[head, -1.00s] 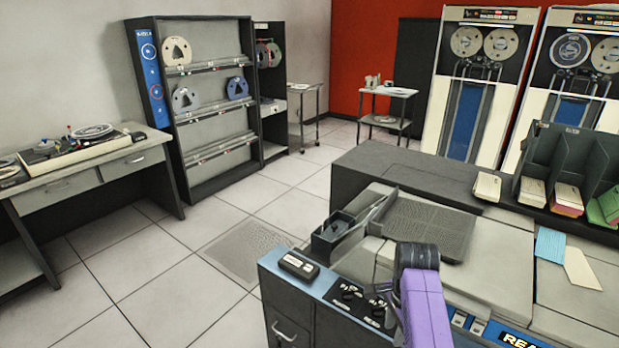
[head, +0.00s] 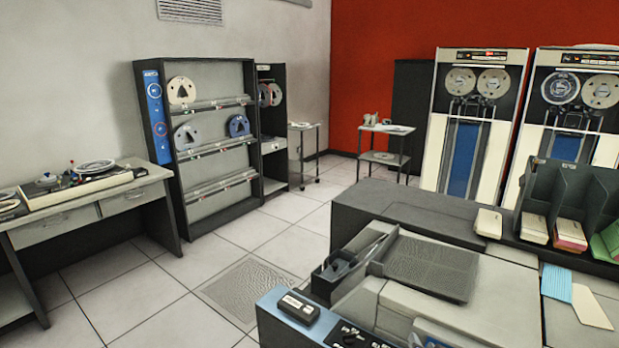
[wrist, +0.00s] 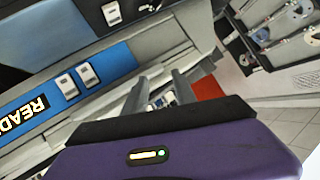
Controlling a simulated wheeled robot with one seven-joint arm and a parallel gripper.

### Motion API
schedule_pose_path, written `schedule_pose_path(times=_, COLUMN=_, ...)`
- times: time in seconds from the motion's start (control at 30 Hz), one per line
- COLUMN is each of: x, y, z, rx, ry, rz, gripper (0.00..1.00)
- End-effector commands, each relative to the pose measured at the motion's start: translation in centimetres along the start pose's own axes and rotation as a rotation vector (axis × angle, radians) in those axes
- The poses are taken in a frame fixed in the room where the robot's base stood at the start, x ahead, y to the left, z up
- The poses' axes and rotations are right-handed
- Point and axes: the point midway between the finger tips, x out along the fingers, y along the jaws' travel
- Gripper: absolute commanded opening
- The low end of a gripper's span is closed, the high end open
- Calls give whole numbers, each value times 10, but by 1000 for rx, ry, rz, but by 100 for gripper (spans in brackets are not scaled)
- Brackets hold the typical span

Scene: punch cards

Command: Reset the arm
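My gripper (wrist: 160,92) shows only in the wrist view, beyond my purple wrist housing. Its two grey fingers stand apart, and I see nothing held between them. The gripper is above the card reader, whose blue panel (wrist: 105,66) with white switches and the letters "READ" lies on the left of the wrist view. In the head view the grey card reader (head: 505,300) fills the lower right. No part of my arm shows in the head view now.
A card rack (head: 575,205) with card stacks stands on the right. Blue cards (head: 557,283) and a cream card (head: 590,306) lie on the reader top. A black box (head: 299,306) sits on its front panel. Tiled floor (head: 190,305) is clear between reader and desk (head: 85,215).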

Motion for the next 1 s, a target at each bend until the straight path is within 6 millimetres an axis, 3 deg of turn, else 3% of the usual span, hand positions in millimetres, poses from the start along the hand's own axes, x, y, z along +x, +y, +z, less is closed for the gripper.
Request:
schedule_pose_path(times=0.27, x=-93, y=25, z=33, rx=-247, ry=200, rz=-119, gripper=33)
schedule_pose_path(times=0.5, x=-189, y=34, z=58, rx=-393, ry=325, rz=-194, gripper=33)
schedule_pose_path(times=1.0, x=-388, y=46, z=86, rx=-496, ry=402, rz=-260, gripper=33)
